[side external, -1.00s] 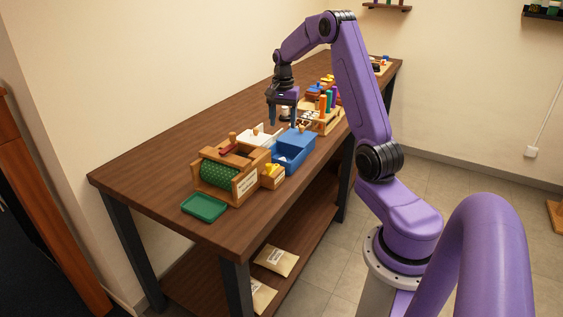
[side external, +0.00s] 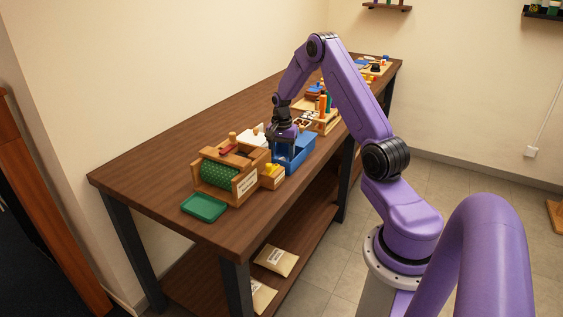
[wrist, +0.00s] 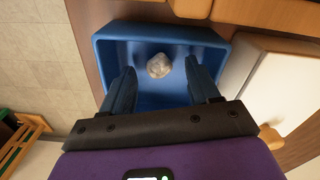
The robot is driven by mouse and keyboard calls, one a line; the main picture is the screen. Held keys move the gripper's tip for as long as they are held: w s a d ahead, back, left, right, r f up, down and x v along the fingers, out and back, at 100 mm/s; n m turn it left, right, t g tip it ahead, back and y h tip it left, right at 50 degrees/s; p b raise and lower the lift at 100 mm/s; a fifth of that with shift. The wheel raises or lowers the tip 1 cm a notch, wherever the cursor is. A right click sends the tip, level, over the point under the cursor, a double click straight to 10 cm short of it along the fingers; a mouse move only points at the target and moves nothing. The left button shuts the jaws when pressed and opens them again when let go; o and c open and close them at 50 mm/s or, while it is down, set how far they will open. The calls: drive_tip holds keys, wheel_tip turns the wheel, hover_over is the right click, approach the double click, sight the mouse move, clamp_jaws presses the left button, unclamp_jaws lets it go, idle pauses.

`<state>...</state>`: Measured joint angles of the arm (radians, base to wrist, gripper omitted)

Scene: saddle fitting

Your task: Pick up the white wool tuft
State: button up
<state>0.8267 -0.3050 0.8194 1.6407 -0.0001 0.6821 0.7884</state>
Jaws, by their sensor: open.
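The white wool tuft (wrist: 159,66) lies on the floor of a blue bin (wrist: 108,52) in the wrist view. It looks small, round and greyish white. The fingers point into the bin, and the tuft shows in line with the gap, near the fingertips. I cannot tell how far above the tuft they are. In the side external view my gripper (side external: 285,157) is over the blue bin (side external: 304,148), and the tuft is hidden there.
A wooden stand with a green roll (side external: 218,174) and a green tray (side external: 204,207) are at the near end of the table. A white-lidded box (side external: 251,137) is beside the bin. A rack of coloured-handled tools (side external: 323,113) stands behind. The table's left side is clear.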

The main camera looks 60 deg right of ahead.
drive_tip(key=shift+f, duration=0.3)
drive_tip(key=c, duration=1.1)
drive_tip(key=shift+r, duration=0.1)
drive_tip(key=shift+r, duration=0.5)
wheel_tip(320, 180, up, 2)
drive_tip(key=shift+r, duration=0.1)
drive_tip(key=s+a+r, duration=0.2)
drive_tip(key=s+r, duration=0.1)
drive_tip(key=s+a+r, duration=0.3)
drive_tip(key=s, duration=0.1)
drive_tip(key=s+a+r, duration=0.3)
drive_tip(key=s, duration=0.1)
drive_tip(key=shift+s+r, duration=0.25)
drive_tip(key=shift+r, duration=0.05)
